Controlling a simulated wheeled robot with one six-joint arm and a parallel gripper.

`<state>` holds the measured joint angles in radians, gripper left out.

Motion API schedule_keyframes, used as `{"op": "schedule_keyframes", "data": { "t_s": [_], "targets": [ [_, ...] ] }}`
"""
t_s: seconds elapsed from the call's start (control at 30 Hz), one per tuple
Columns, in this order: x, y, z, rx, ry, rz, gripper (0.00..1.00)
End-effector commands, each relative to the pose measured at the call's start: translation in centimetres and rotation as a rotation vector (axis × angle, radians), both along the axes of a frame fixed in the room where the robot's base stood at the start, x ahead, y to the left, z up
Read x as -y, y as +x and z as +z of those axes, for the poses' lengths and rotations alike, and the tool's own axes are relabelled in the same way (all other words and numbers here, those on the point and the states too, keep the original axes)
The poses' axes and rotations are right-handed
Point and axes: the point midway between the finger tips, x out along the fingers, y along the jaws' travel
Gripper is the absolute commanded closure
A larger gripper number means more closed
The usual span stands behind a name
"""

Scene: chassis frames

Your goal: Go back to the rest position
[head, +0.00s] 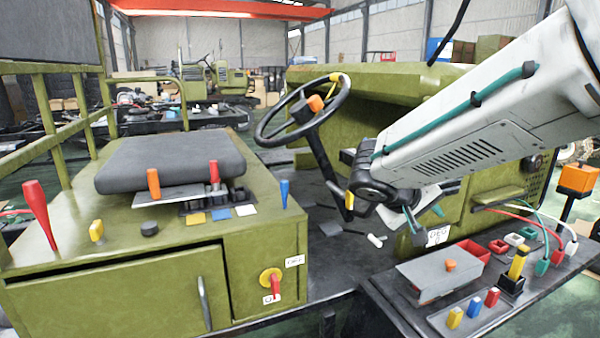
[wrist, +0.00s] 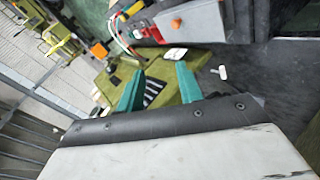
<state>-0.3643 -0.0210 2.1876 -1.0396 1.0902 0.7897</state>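My gripper (head: 426,222) hangs at the end of my white arm, right of centre in the head view. It is in front of the green dashboard panel (head: 480,215) and to the right of the steering wheel (head: 300,108). In the wrist view my gripper (wrist: 160,75) shows two teal fingers standing well apart, with no object between them. The fingertips are partly hidden by the wrist in the head view.
The side console (head: 400,310) with a grey-lidded box (head: 440,272), plugs and cables lies at lower right. The seat (head: 170,160) and levers are at left. A white-tipped pedal lever (head: 375,240) is near my gripper.

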Motion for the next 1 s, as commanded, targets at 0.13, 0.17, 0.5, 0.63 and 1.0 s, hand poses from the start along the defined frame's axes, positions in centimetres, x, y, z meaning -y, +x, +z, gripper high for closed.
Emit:
{"op": "schedule_keyframes", "data": {
  "t_s": [0.13,0.17,0.5,0.63,1.0],
  "targets": [
    [2.6,-10.0,-1.3,-0.266,0.174,-0.054,0.64],
    [2.8,-11.9,-1.5,-0.308,0.219,-0.054,0.64],
    [0.2,-26.1,-2.8,-0.42,0.724,-0.042,0.64],
    [0.2,-27.7,-2.3,-0.344,0.794,-0.073,0.64],
    [1.1,-28.1,-1.5,-0.285,0.798,-0.093,0.64]
  ]
}}
